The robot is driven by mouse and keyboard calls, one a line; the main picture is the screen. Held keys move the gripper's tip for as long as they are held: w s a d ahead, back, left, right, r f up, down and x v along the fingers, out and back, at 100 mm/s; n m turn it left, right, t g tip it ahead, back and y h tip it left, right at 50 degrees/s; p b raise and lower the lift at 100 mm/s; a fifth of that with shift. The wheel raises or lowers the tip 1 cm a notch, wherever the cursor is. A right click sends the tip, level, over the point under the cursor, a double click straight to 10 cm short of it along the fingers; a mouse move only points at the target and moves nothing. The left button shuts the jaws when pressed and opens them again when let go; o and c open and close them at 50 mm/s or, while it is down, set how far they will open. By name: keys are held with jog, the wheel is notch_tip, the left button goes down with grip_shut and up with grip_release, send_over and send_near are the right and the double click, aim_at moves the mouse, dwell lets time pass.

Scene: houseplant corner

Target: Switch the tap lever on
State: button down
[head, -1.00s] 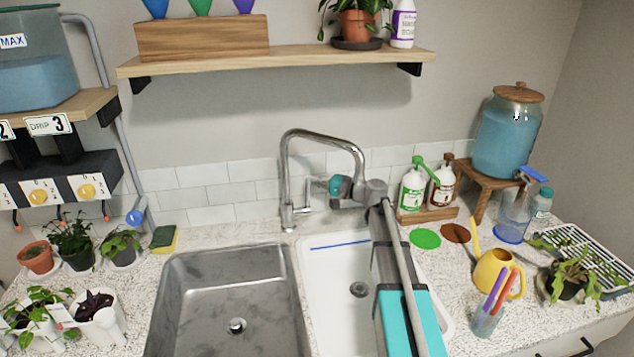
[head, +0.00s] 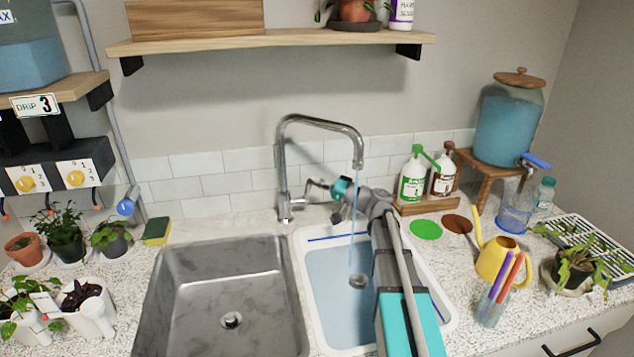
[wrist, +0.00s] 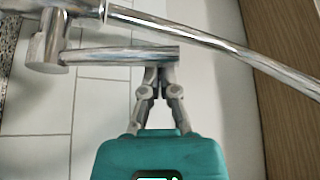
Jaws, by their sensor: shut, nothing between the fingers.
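The chrome tap (head: 283,165) stands behind the two basins, its spout arching over the white right basin (head: 442,303). A stream of water (head: 351,235) runs from the spout, and water (head: 335,290) covers the basin's bottom. The tap lever (wrist: 115,55) is a chrome bar sticking out sideways from the tap body in the wrist view. My gripper (head: 312,185) is shut and empty beside the tap. In the wrist view my fingertips (wrist: 157,70) are at the lever's free end; I cannot tell whether they touch it.
The steel left basin (head: 190,310) is empty. Soap bottles (head: 411,182) stand behind right, with a yellow watering can (head: 497,262) and marker cup (head: 491,310) in front. Potted plants (head: 62,240) and a sponge (head: 156,231) are at left. A shelf (head: 270,40) hangs above.

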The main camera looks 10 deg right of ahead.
jog(key=shift+s+f, duration=0.35)
jog(key=shift+s, duration=0.45)
jog(key=shift+r, duration=0.1)
